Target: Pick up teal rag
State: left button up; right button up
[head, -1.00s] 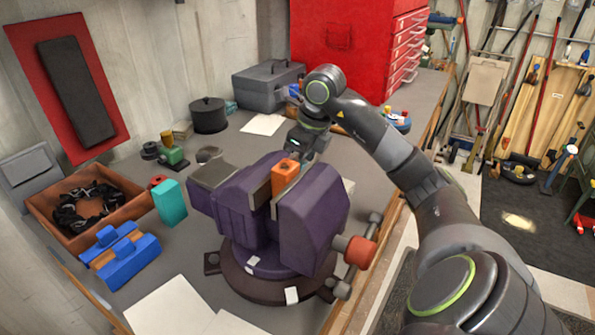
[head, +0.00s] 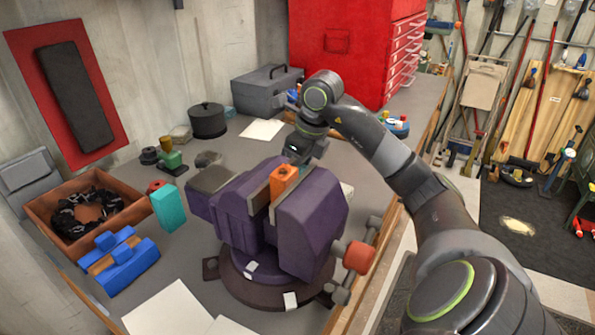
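A small crumpled teal piece, which looks like the rag (head: 230,112), lies at the back of the workbench between the black pot and the grey toolbox. A larger turquoise block (head: 168,208) with flat faces stands at the left of the bench, beside the brown tray. My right gripper (head: 299,152) hangs just behind the orange block in the purple vise, to the right of and nearer than the teal piece. Its fingers are small and partly hidden, so I cannot tell whether it is open. My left gripper is not in view.
The purple vise (head: 240,215) holds an orange block (head: 284,175) and fills the middle of the bench. A black pot (head: 208,121), a grey toolbox (head: 267,92) and a red drawer cabinet (head: 345,50) stand behind. White paper (head: 262,129) lies flat near the toolbox.

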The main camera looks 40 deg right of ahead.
jog(key=shift+r, duration=0.4)
notch_tip(320, 180, up, 8)
jog(key=p, duration=0.5)
jog(key=shift+f, duration=0.25)
jog(key=shift+r+p, duration=0.75)
jog(key=shift+p, duration=0.1)
jog(key=shift+f, duration=0.1)
jog(key=o, duration=0.3)
jog(key=shift+c, duration=1)
